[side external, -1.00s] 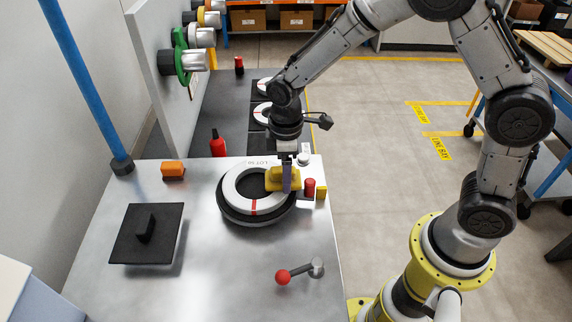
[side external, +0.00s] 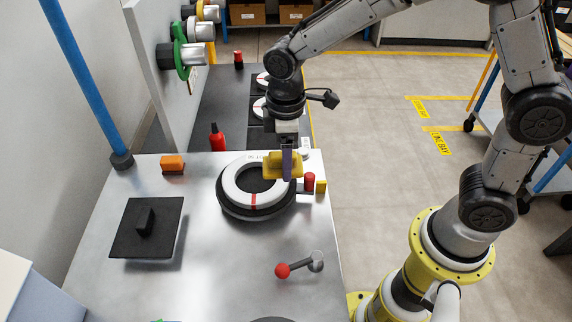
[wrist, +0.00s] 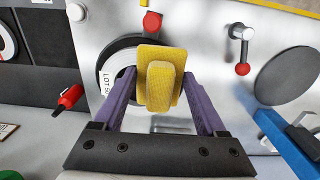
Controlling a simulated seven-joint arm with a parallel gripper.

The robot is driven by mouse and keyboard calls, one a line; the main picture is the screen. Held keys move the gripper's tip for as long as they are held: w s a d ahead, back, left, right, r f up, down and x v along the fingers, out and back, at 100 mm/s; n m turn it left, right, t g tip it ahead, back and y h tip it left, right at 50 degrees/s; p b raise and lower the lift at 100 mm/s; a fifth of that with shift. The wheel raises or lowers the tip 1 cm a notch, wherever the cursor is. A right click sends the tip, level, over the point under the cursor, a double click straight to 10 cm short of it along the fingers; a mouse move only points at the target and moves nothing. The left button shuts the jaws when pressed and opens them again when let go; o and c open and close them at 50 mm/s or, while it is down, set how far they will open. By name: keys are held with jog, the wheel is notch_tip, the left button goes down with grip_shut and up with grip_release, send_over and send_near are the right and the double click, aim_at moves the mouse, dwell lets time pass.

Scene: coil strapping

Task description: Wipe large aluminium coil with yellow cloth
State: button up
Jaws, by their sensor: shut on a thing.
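The large aluminium coil (side external: 235,192) is a pale ring with a red strap mark at its front. It lies flat on a dark round base on the metal table. My gripper (side external: 287,172) points down over the coil's right rear rim. Its purple fingers are shut on the yellow cloth (side external: 270,166), a folded pad with a raised grip. In the wrist view the cloth (wrist: 160,80) sits between the fingertips and hides much of the coil (wrist: 118,62). I cannot tell whether the cloth touches the rim. The LOT label is partly covered in the side view.
A red cylinder (side external: 309,181) and a small yellow block (side external: 321,187) stand close right of the coil. A red-knobbed lever (side external: 298,267) is in front, a black plate (side external: 146,228) left. Table between these is clear.

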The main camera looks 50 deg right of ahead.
jog(key=shift+r, duration=0.95)
